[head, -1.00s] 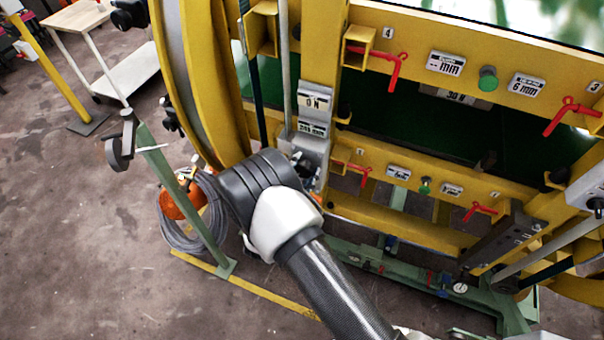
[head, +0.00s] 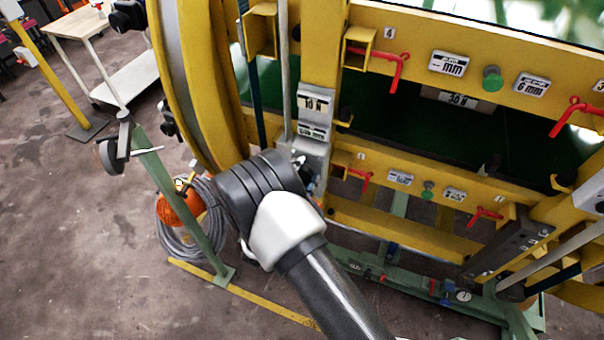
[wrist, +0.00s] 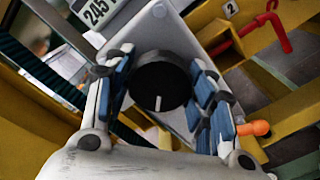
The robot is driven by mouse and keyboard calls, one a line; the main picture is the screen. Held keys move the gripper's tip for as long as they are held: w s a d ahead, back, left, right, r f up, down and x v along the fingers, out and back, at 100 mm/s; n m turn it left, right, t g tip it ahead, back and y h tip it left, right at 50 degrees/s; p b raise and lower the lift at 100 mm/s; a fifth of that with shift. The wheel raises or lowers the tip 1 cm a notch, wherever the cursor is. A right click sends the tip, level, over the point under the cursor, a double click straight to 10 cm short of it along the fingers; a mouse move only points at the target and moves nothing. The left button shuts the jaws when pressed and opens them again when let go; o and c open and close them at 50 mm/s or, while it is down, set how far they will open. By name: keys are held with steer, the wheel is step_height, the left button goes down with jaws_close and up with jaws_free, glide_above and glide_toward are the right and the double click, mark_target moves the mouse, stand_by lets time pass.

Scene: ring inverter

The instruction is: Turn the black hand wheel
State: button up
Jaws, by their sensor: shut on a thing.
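The black hand wheel (wrist: 158,86) is a round black knob with a white line on its face, on a light grey plate in the wrist view. My gripper (wrist: 162,66) has a blue-padded finger on either side of it and is shut on the wheel. The white line points towards the bottom of the picture. In the head view my wrist and forearm cover the wheel, in front of the grey box on the yellow frame.
The yellow frame (head: 440,207) carries red handles, such as one at the right (head: 575,115), and small label plates. A green post (head: 180,200) and a coiled grey hose (head: 190,240) stand left of my arm. Floor (head: 80,250) is clear at lower left.

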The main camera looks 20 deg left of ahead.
steer(key=o, duration=1.1)
steer(key=shift+c, duration=0.2)
steer(key=s, duration=1.2)
steer(key=shift+a, duration=0.45)
